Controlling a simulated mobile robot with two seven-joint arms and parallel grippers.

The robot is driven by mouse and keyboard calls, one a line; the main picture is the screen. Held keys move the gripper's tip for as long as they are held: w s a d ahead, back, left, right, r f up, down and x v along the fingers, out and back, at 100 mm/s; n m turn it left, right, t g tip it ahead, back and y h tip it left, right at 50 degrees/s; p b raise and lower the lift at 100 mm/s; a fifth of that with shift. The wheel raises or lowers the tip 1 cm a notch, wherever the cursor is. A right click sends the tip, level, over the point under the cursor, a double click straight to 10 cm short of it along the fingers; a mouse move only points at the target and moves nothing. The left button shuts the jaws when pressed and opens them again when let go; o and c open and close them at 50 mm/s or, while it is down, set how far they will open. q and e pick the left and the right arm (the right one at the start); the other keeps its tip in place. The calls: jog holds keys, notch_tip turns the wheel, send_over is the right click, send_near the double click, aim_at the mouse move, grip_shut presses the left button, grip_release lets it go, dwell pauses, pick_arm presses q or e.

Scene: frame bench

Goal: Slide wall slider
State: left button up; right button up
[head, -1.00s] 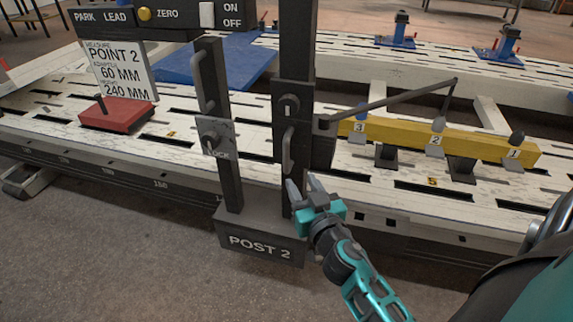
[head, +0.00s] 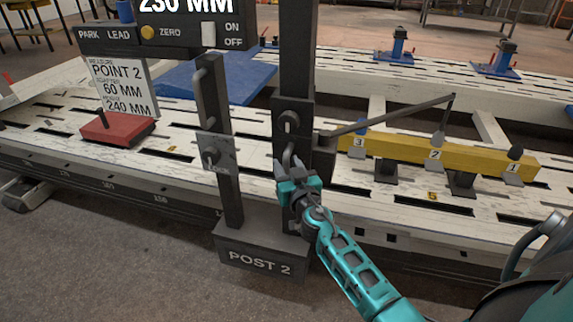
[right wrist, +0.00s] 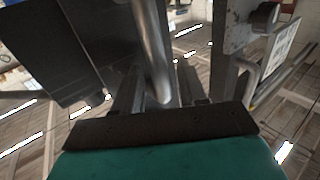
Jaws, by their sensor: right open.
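The wall slider is a dark block (head: 280,108) on the right upright of the measuring post. It carries a round knob (head: 289,122), a vertical bar handle (head: 288,157) and a jointed pointer arm (head: 390,117). My right gripper (head: 286,172) is at the handle's lower part and is open. In the right wrist view the grey handle (right wrist: 152,45) runs down between the two open fingers of the gripper (right wrist: 158,92). Whether either finger touches it cannot be told. My left gripper is not in view.
The post base (head: 260,250) is marked POST 2. The left upright (head: 222,140) has its own handle and lock plate. A display (head: 185,25) reads 230 MM; a card (head: 123,88) says point 2, adapter 60 MM, 240 MM. The slotted white bench (head: 170,175) lies behind.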

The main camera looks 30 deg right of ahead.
jog(key=shift+w+d, duration=0.1)
jog(key=shift+w, duration=0.25)
grip_shut()
dwell(0.4)
jog(key=shift+r, duration=0.1)
